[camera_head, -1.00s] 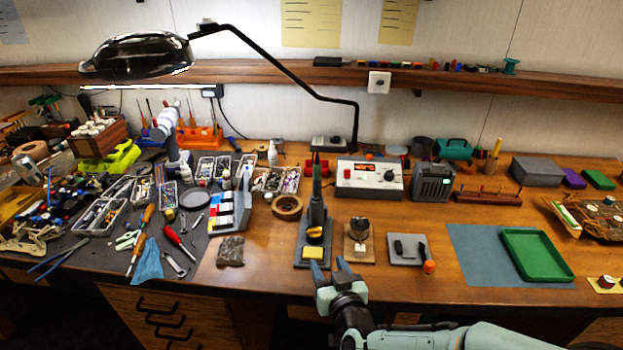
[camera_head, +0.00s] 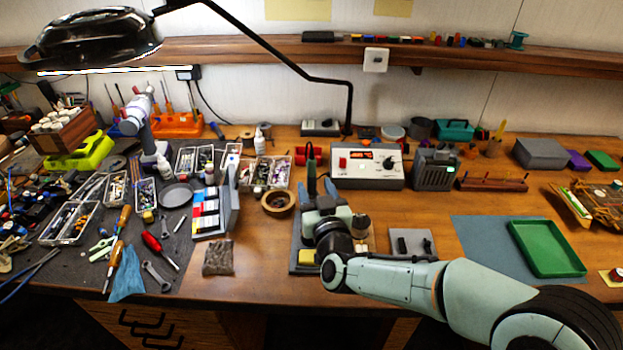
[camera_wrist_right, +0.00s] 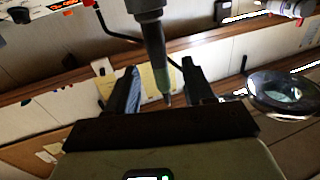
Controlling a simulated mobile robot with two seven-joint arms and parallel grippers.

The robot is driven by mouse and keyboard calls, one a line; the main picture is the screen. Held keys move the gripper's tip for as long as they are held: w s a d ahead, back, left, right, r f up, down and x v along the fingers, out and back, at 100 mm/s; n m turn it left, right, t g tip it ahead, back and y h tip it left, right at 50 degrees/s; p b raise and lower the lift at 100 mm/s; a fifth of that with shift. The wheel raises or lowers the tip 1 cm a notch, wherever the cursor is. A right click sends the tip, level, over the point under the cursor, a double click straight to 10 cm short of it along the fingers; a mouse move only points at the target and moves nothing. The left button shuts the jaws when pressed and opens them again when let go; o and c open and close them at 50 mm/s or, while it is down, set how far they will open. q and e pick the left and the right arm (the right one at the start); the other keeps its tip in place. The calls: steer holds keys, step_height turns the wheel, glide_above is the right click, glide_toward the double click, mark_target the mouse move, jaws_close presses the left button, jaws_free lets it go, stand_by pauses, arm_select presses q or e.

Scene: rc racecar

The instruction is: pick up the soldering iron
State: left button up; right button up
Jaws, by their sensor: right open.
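The soldering iron (camera_head: 311,172) stands upright in its stand (camera_head: 303,262), its dark green upper part showing above my right gripper (camera_head: 322,204) in the head view. The gripper hides most of the iron's lower part and much of the stand; a yellow sponge (camera_head: 307,257) shows at the stand's front. In the right wrist view, the iron (camera_wrist_right: 154,45) runs between the two spread fingers of my right gripper (camera_wrist_right: 162,70). There are visible gaps beside it, so the gripper is open around it. My left gripper is not in view.
A soldering station (camera_head: 366,168) stands behind the iron. A magnifier lamp (camera_head: 92,38) arches over the bench. A grey block (camera_head: 411,242) and green tray (camera_head: 548,247) are to the right.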

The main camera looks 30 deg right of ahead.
steer(key=p+x, duration=0.1)
steer(key=x, duration=0.4)
steer(key=shift+w+d, duration=0.15)
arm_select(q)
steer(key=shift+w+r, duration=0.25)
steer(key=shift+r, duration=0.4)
arm_select(e)
steer(key=shift+c, duration=0.3)
steer(key=c, duration=0.9)
step_height(320, 180, up, 13)
steer(key=p, duration=0.3)
steer(key=shift+f, duration=0.1)
arm_select(q)
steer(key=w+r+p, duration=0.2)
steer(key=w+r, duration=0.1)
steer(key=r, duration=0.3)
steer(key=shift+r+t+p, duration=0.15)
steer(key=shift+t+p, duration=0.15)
steer(key=shift+p, duration=0.1)
arm_select(e)
step_height(320, 180, up, 7)
glide_above(313, 179)
steer(key=w, duration=0.1)
steer(key=shift+w+d, duration=0.1)
steer(key=shift+d, duration=0.05)
